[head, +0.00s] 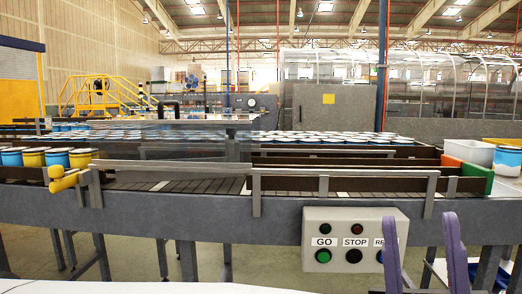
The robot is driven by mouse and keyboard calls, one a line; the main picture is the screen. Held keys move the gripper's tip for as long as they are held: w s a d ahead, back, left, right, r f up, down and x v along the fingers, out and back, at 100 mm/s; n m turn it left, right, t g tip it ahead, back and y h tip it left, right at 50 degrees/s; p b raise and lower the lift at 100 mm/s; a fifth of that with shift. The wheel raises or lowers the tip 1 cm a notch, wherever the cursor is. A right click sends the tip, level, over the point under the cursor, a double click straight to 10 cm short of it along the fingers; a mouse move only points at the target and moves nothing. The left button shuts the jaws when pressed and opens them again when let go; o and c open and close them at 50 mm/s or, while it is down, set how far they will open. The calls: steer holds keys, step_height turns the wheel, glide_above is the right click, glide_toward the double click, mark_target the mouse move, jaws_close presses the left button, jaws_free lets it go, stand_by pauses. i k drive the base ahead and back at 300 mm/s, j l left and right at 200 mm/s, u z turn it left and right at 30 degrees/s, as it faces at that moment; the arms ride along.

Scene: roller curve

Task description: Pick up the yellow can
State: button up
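Two yellow cans stand upright at the far left of the conveyor, behind a dark side rail. One yellow can (80,159) is at the right end of the row. The other yellow can (34,158) stands further left, between two blue cans. The rail hides their lower parts. The purple fingers of my gripper (420,222) rise from the bottom right edge, well apart with nothing visible between them. My gripper is open and far to the right of the yellow cans.
Blue cans (57,158) stand beside the yellow ones. A metal guide rail (340,172) runs along the conveyor's front edge. A control box (350,238) with GO and STOP buttons hangs below. Yellow rounded fittings (64,184) stick out at left. Bins (505,160) stand at right.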

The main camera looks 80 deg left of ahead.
mark_target(79, 158)
steer(key=u, duration=0.85)
steer(key=i+u, duration=0.1)
steer(key=u, duration=0.35)
steer(key=l+u, duration=0.1)
steer(key=u, duration=0.8)
steer(key=l+u, duration=0.1)
steer(key=u, duration=0.3)
